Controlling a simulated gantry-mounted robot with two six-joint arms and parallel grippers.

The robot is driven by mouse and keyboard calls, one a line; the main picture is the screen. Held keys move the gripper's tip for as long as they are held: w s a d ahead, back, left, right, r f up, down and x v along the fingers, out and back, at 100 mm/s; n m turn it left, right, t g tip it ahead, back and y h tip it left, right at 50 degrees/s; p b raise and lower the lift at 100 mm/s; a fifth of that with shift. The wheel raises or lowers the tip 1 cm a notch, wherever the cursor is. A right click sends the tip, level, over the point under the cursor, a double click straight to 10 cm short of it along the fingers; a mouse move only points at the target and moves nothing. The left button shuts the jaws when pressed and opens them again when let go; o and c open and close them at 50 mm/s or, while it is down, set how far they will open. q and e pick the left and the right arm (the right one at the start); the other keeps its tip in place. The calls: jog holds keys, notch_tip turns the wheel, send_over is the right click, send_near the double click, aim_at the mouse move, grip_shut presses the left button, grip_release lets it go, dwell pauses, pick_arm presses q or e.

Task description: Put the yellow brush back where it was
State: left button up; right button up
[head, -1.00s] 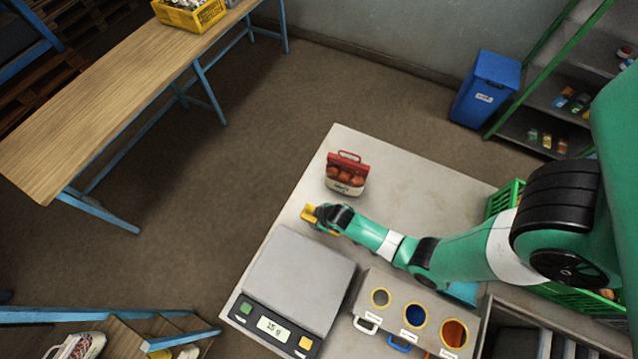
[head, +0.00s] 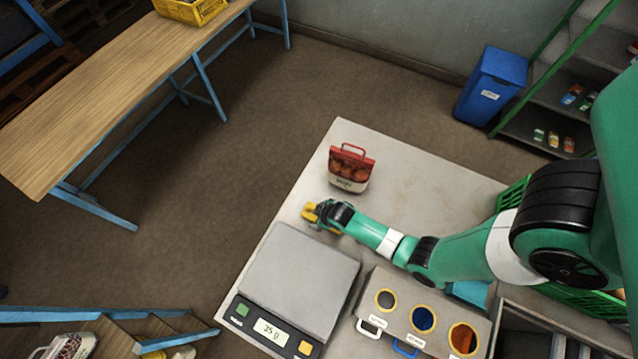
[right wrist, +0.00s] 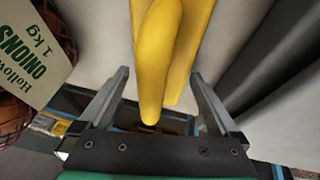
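The yellow brush (right wrist: 160,55) lies between the two fingers of my right gripper (right wrist: 160,73) in the right wrist view, its rounded end reaching toward the palm. The fingers stand apart with gaps beside that rounded end; contact at the fingertips is unclear. In the head view my right gripper (head: 323,216) is low over the table near its left edge, with yellow (head: 310,212) showing at its tip. My left gripper is out of view.
A red-topped onion sack (head: 349,168) stands just behind the gripper. A scale (head: 300,278) reading about 35 g is in front of it. A grey holder (head: 400,325) with several round holes stands right of the scale. The back of the table (head: 420,165) is clear.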

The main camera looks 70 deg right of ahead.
jog(key=p+v, duration=0.5)
jog(key=v, duration=0.2)
jog(key=shift+w+d+r, duration=0.1)
jog(key=shift+w+r, duration=0.05)
jog(key=shift+s+r+p, duration=0.2)
jog(key=shift+r+p, duration=0.1)
jog(key=shift+p, duration=0.1)
jog(key=shift+f, duration=0.1)
